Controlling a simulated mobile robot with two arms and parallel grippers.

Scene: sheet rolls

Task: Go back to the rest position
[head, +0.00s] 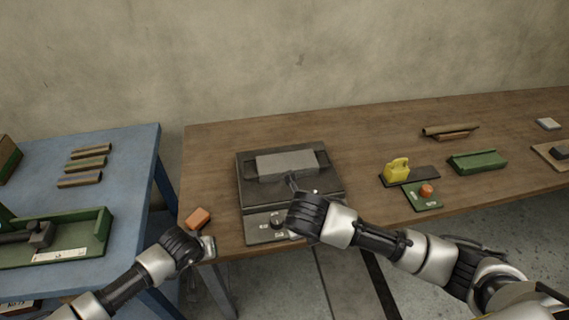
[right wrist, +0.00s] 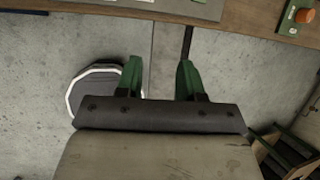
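My right gripper (head: 306,214) shows in the head view in front of the dark roller machine (head: 258,195) on the wooden table, overlapping its front right. In the right wrist view its two green fingers (right wrist: 158,72) stand apart with nothing between them, above bare floor. My left gripper (head: 196,247) is at the front left corner of the wooden table, just below an orange block (head: 198,217) in the picture. Its fingertips are not clear, so I cannot tell whether it is open or touches the block.
The wooden table (head: 370,135) carries a yellow padlock-shaped piece (head: 396,170), a green plate with an orange knob (head: 426,191), a green trough (head: 478,161) and brown rolls (head: 450,130). The blue table (head: 120,152) at left holds a green tray (head: 92,228) and several bars.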

